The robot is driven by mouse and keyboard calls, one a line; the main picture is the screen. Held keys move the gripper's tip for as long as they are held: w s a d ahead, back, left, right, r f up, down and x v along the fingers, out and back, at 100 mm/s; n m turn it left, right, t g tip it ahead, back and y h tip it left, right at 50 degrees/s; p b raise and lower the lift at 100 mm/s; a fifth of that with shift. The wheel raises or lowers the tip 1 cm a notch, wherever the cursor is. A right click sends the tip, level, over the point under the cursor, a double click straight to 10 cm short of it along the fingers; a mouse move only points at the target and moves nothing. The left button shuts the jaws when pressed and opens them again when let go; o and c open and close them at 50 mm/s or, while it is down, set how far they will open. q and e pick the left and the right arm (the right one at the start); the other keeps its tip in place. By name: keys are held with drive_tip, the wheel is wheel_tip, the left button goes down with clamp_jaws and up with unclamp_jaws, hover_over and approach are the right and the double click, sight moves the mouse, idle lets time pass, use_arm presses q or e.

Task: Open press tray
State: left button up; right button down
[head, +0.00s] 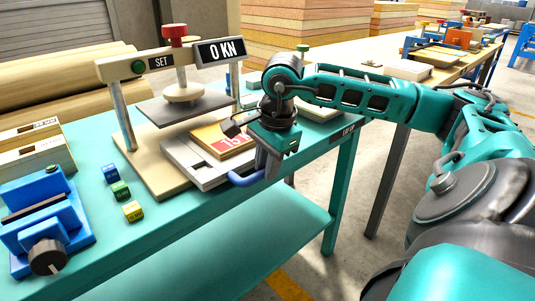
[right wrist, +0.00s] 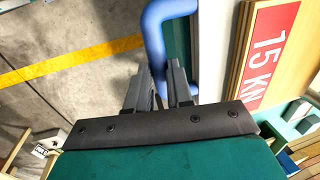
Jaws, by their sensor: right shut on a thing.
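The press tray (head: 189,169) is a light grey slab at the front of the press base (head: 150,172). A wooden panel (head: 225,138) with a red label lies on it; the label reads 15 KN in the right wrist view (right wrist: 270,52). The tray's blue handle (head: 243,180) sticks out at its front edge and also shows in the right wrist view (right wrist: 156,30). My right gripper (head: 264,166) points down at the handle, and its fingers (right wrist: 164,80) are shut on it. They partly hide the handle. My left gripper is not in view.
The press (head: 178,60) has a display reading 0 KN and a grey plate (head: 185,106) above the base. Small coloured cubes (head: 121,190) and a blue device with a black knob (head: 45,225) stand at the left. Floor is free before the teal bench (head: 190,225).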

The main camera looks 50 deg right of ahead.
drive_tip(key=c, duration=1)
unclamp_jaws()
drive_tip(key=shift+r, duration=0.1)
drive_tip(key=r+p, duration=0.1)
drive_tip(key=r, duration=0.3)
drive_tip(key=s+r+p, duration=0.1)
drive_tip(key=r, duration=0.3)
drive_tip(key=s+r+p, duration=0.1)
drive_tip(key=r, duration=0.3)
drive_tip(key=shift+s+a+r+p, duration=0.1)
drive_tip(key=shift+s+r+p, duration=0.15)
drive_tip(key=shift+p, duration=0.15)
